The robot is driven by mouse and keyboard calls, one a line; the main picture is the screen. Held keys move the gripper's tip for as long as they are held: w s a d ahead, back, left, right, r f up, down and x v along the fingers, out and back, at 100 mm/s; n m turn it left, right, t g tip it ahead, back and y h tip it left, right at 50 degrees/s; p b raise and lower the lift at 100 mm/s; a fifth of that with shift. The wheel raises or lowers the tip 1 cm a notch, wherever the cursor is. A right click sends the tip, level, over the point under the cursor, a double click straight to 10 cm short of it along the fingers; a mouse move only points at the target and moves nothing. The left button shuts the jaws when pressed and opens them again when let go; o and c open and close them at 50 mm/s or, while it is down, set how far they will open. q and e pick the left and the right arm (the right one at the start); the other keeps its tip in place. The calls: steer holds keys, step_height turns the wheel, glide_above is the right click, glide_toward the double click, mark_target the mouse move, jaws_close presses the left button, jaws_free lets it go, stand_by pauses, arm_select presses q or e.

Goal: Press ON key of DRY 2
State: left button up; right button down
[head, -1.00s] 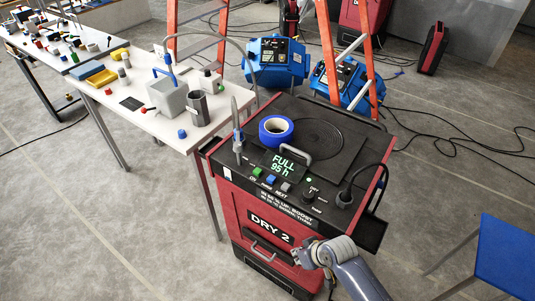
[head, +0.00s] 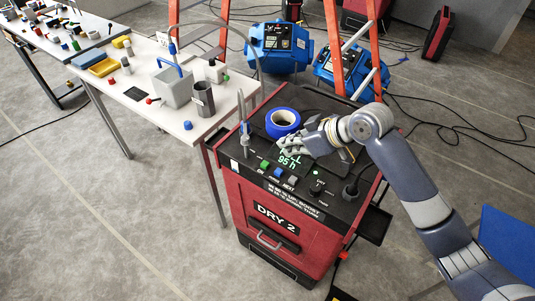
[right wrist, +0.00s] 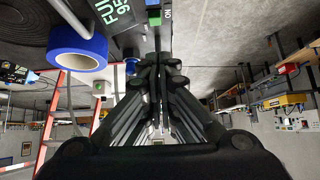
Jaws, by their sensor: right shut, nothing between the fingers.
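The red and black machine labelled DRY 2 (head: 278,222) stands in the middle of the head view. Its green key (head: 265,165), marked ON, is on the top panel's front left, beside a blue key (head: 278,171) and a grey key (head: 291,178). The green key also shows at the top of the right wrist view (right wrist: 165,21). My right gripper (head: 284,146) is shut and empty above the panel, behind and right of the green key, apart from it. It partly hides the green display (head: 288,162). In the right wrist view its closed fingers (right wrist: 158,61) point toward the panel edge. My left gripper is out of view.
A blue tape roll (head: 283,122) sits on the machine top, close to my right gripper. A pointed tool (head: 243,120) stands upright at the left edge. A white table (head: 150,105) with a grey container (head: 172,88) is on the left. A black plug (head: 351,187) is at right.

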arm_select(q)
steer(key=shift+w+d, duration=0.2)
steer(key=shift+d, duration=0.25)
arm_select(e)
steer(key=shift+w+r, duration=0.3)
steer(key=shift+r, duration=0.4)
steer(key=p, duration=0.2)
glide_above(267, 165)
step_height(267, 165, down, 7)
steer(key=shift+a+f, duration=0.15)
step_height(267, 165, down, 2)
steer(key=shift+f+p, duration=0.2)
steer(key=shift+p, duration=0.4)
steer(key=shift+f, duration=0.7)
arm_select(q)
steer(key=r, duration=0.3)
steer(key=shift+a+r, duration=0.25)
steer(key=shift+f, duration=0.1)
arm_select(e)
steer(key=shift+f, duration=0.1)
